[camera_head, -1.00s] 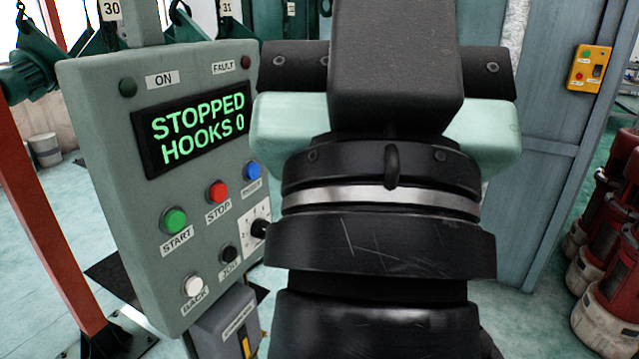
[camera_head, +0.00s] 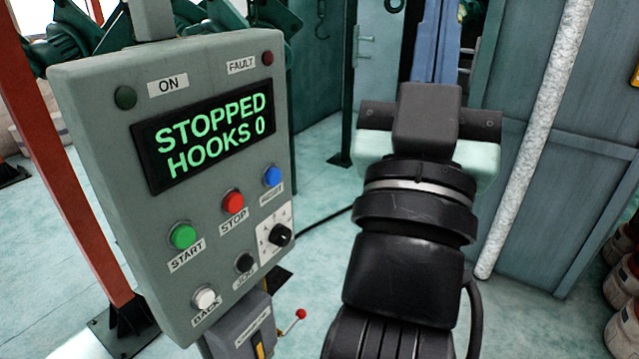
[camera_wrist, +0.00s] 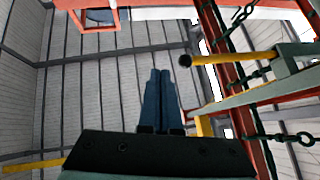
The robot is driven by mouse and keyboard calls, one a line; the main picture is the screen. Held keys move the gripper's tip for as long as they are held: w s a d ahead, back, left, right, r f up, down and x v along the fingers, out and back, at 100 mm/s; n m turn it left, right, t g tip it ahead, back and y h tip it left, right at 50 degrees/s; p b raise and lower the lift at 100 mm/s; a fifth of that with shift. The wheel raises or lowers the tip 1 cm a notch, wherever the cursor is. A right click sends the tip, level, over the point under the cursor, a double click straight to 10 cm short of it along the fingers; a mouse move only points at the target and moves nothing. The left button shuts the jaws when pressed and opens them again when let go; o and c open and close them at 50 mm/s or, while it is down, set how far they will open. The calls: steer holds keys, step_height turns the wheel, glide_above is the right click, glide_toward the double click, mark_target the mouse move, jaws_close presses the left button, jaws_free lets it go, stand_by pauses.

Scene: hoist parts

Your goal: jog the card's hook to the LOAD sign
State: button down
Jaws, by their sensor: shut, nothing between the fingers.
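A grey-green control panel (camera_head: 95,190) stands at left in the head view. Its display (camera_head: 205,140) reads STOPPED, HOOKS 0. The black JOG button (camera_head: 244,262) sits low on the panel, below the red STOP button (camera_head: 232,202) and above right of the white BACK button (camera_head: 205,298). My gripper (camera_head: 437,35) is right of the panel, apart from it, with blue fingers pointing up. In the wrist view the fingers (camera_wrist: 161,75) lie together, shut and empty. Neither the card nor the LOAD sign can be made out.
The panel also has a green START button (camera_head: 182,236), a blue button (camera_head: 272,177) and a selector knob (camera_head: 280,236). A red-knobbed lever (camera_head: 299,315) sticks out below it. A pale pipe (camera_head: 535,140) stands right of my arm. Chains (camera_wrist: 252,72) hang overhead.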

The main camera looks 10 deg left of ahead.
mark_target(246, 264)
steer(key=w+a+f+n+g+y+p, duration=0.1)
steer(key=w+a+f+n+g+p, duration=0.2)
steer(key=w+f, duration=0.55)
steer(key=s+a+f+n+g+y+p, duration=0.2)
steer(key=a+f+n+p, duration=0.1)
steer(key=f, duration=0.7)
steer(key=s+a+f+n+g+y+p, duration=0.2)
steer(key=f+n+y+p, duration=0.1)
steer(key=f, duration=0.7)
steer(key=s+a+f+n+g+y+p, duration=0.1)
steer(key=f+n, duration=0.4)
steer(key=f, duration=0.5)
steer(key=s+a+y+p, duration=0.1)
steer(key=a+y+p, duration=0.1)
steer(key=shift+s+a+n+g, duration=0.3)
steer(key=shift+s+g, duration=0.05)
steer(key=shift+g, duration=0.05)
steer(key=shift+a+f, duration=0.1)
steer(key=shift+f, duration=0.05)
steer(key=w+a+b, duration=0.3)
steer(key=a+b, duration=0.2)
steer(key=a, duration=0.3)
steer(key=shift+a+b, duration=0.1)
steer(key=shift+b, duration=0.25)
